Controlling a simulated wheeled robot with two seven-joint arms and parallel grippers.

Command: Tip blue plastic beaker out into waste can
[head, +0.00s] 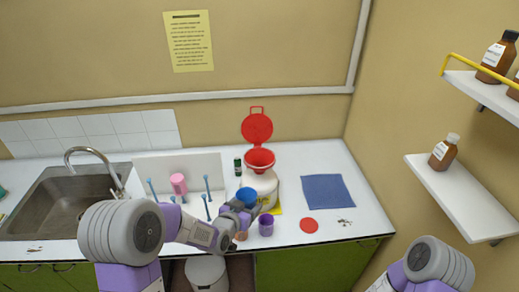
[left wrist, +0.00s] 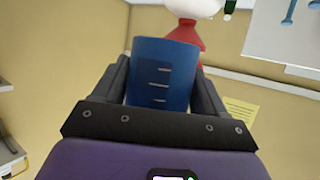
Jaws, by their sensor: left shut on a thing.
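The blue plastic beaker (head: 247,195) is in my left gripper (head: 243,212), in front of the waste can. The left wrist view shows the beaker (left wrist: 163,75) with pale graduation marks, between the two dark fingers, which are shut on it. The waste can (head: 264,190) is a white container with a red funnel (head: 260,160) on top and a red lid standing open behind it. The can and red funnel (left wrist: 188,32) also show behind the beaker in the wrist view. The beaker's contents cannot be made out. My right gripper is out of view; only part of that arm shows.
A purple cup (head: 266,225) and a red disc (head: 309,225) lie near the bench's front edge. A blue mat (head: 327,191) is right of the can. A sink (head: 60,202) is far left; shelves hold brown bottles (head: 443,151).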

